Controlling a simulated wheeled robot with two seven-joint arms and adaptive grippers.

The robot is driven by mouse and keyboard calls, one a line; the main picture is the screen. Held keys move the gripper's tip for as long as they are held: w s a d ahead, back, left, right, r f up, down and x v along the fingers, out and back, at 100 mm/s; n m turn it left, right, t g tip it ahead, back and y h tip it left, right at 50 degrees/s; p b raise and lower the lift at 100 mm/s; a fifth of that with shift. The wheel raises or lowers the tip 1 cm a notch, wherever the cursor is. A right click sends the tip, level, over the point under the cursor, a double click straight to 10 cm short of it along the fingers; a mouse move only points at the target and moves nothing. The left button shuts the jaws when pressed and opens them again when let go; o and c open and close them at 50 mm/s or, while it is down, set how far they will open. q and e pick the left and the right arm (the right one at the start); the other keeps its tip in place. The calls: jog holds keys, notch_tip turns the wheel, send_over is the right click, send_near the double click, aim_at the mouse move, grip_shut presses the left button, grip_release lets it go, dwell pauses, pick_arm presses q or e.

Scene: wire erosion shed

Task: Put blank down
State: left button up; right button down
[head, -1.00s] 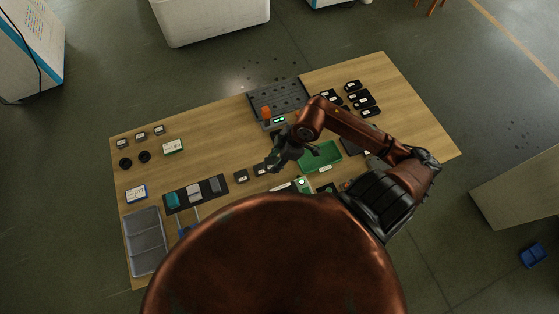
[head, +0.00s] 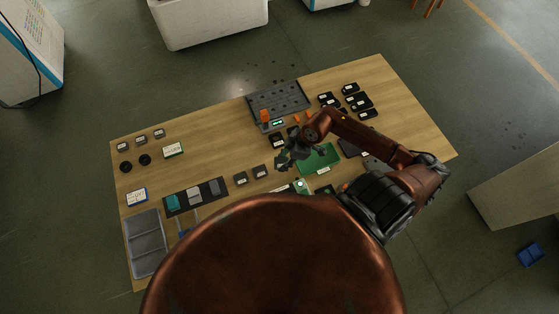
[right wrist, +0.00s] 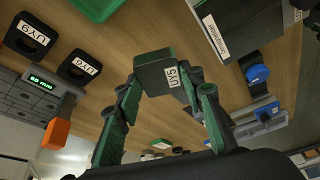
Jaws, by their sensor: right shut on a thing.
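My right gripper (head: 284,160) is over the middle of the wooden table in the head view, left of the green tray (head: 320,158). In the right wrist view the right gripper (right wrist: 160,82) is shut on a dark, square-faced blank (right wrist: 155,76) with a white label that seems to read UY5. The blank sits between both green-padded fingertips. In the head view the blank is hard to tell from the dark fingers, and I cannot tell whether it touches the table. My left gripper is not in view.
Two dark labelled blocks (head: 241,178) stand left of the gripper. More labelled blocks (right wrist: 31,37) show in the wrist view. A grey holed rack (head: 290,98) with orange pieces lies behind. A grey compartment tray (head: 146,236) is at front left. Bare wood (head: 220,140) lies left of the rack.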

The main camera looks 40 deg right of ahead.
aim_at(280, 158)
jog(key=w+f, duration=0.1)
jog(key=w+d+f, duration=0.1)
jog(key=f, duration=0.1)
jog(key=w+f, duration=0.2)
jog(key=shift+d+f, duration=0.15)
jog(key=shift+f, duration=1.6)
jog(key=shift+f, duration=0.1)
jog(key=c, duration=1.3)
grip_release()
jog(key=shift+f, duration=0.1)
jog(key=v, duration=1.2)
jog(key=shift+r, duration=0.25)
jog(key=shift+w, duration=0.1)
